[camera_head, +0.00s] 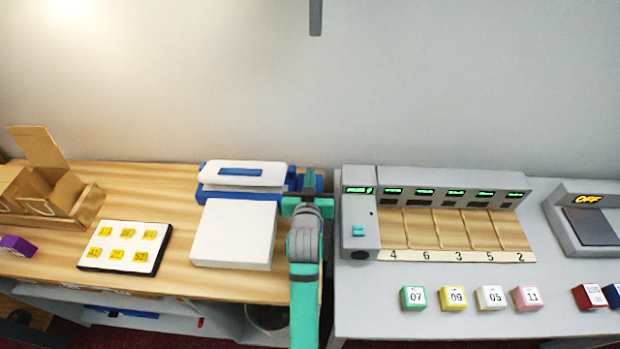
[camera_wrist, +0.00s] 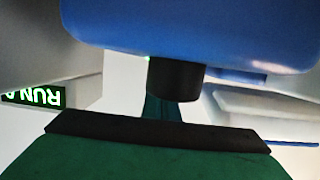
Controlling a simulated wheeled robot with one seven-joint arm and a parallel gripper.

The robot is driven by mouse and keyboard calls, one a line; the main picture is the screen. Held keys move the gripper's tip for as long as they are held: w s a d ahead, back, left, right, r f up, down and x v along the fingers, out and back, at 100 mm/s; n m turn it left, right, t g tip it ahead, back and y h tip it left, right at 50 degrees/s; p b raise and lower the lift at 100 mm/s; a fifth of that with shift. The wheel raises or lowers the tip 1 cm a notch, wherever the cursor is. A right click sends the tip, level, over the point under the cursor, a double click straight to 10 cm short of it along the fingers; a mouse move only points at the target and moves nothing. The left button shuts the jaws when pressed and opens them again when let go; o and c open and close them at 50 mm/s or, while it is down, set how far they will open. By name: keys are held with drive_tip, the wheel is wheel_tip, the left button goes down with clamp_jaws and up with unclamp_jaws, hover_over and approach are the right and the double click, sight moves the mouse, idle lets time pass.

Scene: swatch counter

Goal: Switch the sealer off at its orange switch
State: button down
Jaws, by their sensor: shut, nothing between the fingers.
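A white-and-blue device, which looks like the sealer (camera_head: 240,176), stands on the wooden counter left of my gripper, with a blue bar on its top. I cannot make out an orange switch in either view; it may be hidden. My gripper (camera_head: 308,181) is shut and empty, close beside the right end of this device, though I cannot tell whether it touches. In the wrist view, blue and dark green parts fill much of the picture, and a white body with a blue edge (camera_wrist: 265,103) shows at the right.
Right of my gripper stands a grey dispenser (camera_head: 360,222) with green displays; its "RUN" display (camera_wrist: 32,97) shows upside down in the wrist view. A white block (camera_head: 235,235) lies in front of the sealer. A grey device with an orange "OFF" display (camera_head: 588,199) stands far right.

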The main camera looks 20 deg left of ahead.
drive_tip(key=r, duration=0.3)
drive_tip(key=shift+w, duration=0.25)
drive_tip(key=v, duration=0.3)
drive_tip(key=r+v, duration=0.1)
drive_tip(key=v, duration=0.6)
drive_tip(key=shift+w+a+r, duration=0.1)
drive_tip(key=shift+w+r, duration=0.05)
drive_tip(key=shift+r, duration=0.05)
